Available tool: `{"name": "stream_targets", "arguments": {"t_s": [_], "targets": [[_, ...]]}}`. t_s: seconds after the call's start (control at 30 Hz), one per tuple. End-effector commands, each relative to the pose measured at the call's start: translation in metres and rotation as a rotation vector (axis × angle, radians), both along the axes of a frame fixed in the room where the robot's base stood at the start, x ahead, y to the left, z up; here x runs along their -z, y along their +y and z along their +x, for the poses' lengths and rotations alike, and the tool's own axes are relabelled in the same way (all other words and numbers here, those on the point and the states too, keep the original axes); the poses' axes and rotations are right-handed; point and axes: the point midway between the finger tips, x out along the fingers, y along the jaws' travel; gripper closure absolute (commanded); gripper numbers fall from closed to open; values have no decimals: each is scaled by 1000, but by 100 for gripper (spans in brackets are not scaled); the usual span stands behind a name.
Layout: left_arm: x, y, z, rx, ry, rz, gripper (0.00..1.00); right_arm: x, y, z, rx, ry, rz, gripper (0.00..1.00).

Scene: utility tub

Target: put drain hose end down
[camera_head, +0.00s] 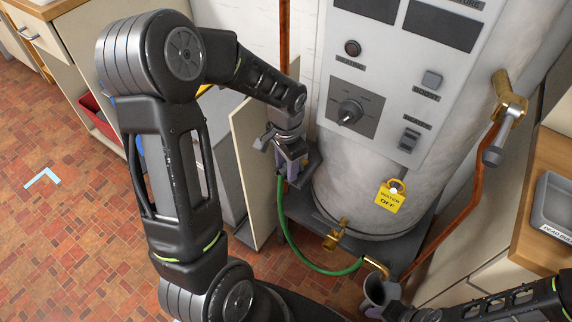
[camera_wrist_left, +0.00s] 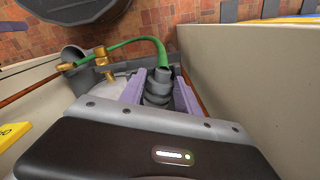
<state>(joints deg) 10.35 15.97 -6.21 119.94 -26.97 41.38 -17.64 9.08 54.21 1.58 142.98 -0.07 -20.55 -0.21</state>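A green drain hose (camera_head: 299,249) curves from my left gripper down to the brass fittings at the foot of the white cylindrical tank. Its grey ribbed end (camera_wrist_left: 157,88) sits between the purple fingers of my left gripper (camera_wrist_left: 160,84), which look closed on both its sides. In the head view my left gripper (camera_head: 290,168) is beside the tank's lower left side, above the floor. The hose end's tip is hidden there. My right arm comes in at the bottom right; its gripper (camera_head: 388,312) is partly cut off by a grey cup-like part, and its finger gap is unclear.
The tank (camera_head: 350,185) carries a control panel, a yellow tag (camera_head: 390,196) and a brass valve (camera_head: 336,235). A beige panel (camera_head: 254,165) stands close left of my left gripper. A grey tray (camera_head: 553,206) lies on the right counter. The tiled floor at left is mostly open.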

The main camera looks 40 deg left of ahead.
Motion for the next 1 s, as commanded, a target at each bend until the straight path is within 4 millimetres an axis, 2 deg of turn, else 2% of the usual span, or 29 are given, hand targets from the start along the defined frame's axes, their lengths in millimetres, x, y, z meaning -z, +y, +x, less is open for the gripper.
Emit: {"name": "stream_targets", "arguments": {"t_s": [0.03, 0.07, 0.43, 0.57, 0.77, 1.0], "targets": [[8, 0, -4, 0, 9, -2, 46, 3, 0, 0, 0, 0, 0, 64], [9, 0, -4, 0, 9, -2, 44, 3, 0, 0, 0, 0, 0, 64], [10, 2, -5, -1, 11, 0, 44, 3, 0, 0, 0, 0, 0, 64], [5, 3, -5, -1, 12, 0, 44, -1, 0, 0, 0, 0, 0, 64], [-20, 3, -3, -2, 6, 2, 44, -8, 0, 0, 0, 0, 0, 64], [-74, 1, -2, -1, 1, 2, 44, -16, 0, 0, 0, 0, 0, 64]]}}
